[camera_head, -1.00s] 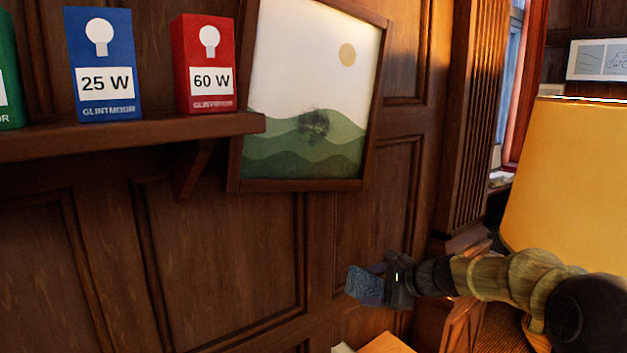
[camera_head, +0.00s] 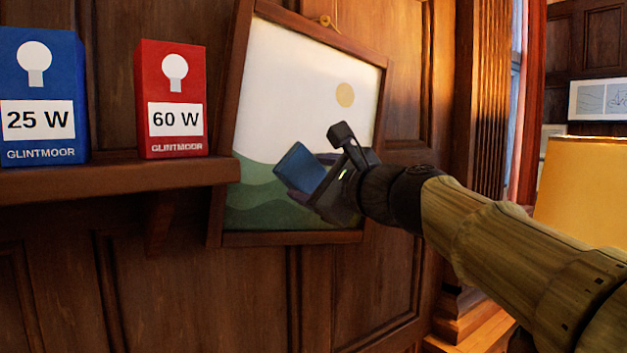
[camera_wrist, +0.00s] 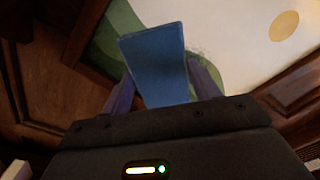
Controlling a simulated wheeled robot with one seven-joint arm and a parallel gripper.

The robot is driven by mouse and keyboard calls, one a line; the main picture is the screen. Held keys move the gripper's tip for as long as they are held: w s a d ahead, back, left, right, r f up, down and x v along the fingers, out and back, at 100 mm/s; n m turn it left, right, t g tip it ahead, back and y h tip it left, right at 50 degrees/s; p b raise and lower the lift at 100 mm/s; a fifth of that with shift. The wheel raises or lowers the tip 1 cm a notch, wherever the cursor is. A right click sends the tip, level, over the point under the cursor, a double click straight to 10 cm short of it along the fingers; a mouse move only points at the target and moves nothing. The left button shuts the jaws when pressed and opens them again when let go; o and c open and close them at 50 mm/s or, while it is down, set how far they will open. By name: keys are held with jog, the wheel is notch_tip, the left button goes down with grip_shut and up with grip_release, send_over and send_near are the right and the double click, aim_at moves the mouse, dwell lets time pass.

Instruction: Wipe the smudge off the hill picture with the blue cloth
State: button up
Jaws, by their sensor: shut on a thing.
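The hill picture (camera_head: 300,85) hangs tilted on the panelled wall in a brown frame, with green hills, a pale sky and a tan sun. My gripper (camera_head: 318,182) is in front of its lower right part, shut on the blue cloth (camera_head: 299,168), which looks like a flat folded pad. In the wrist view the cloth (camera_wrist: 155,58) stands out between the fingers, over the green hills and pale sky. A faint trace of the dark smudge (camera_wrist: 203,57) shows beside the cloth there; in the head view it is hidden. I cannot tell whether the cloth touches the picture.
A wooden shelf (camera_head: 110,180) meets the picture's left side and carries a blue 25 W box (camera_head: 40,95) and a red 60 W box (camera_head: 172,98). A yellow lampshade (camera_head: 585,185) stands at the right.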

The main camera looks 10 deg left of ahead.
jog(key=shift+s+a, duration=0.2)
jog(key=shift+s, duration=0.05)
jog(key=shift+a, duration=0.25)
jog(key=shift+w+a, duration=0.15)
jog(key=shift+a, duration=0.15)
jog(key=shift+w+d+p+x, duration=0.1)
jog(key=shift+p+x, duration=0.55)
jog(key=shift+x, duration=0.6)
jog(key=shift+w+d+p+x, duration=0.15)
jog(key=shift+p+x, duration=0.45)
jog(key=shift+x, duration=0.7)
jog(key=shift+w+a, duration=0.25)
jog(key=shift+a, duration=0.25)
jog(key=shift+w, duration=0.2)
jog(key=shift+s+a+p, duration=0.1)
jog(key=shift+p, duration=0.2)
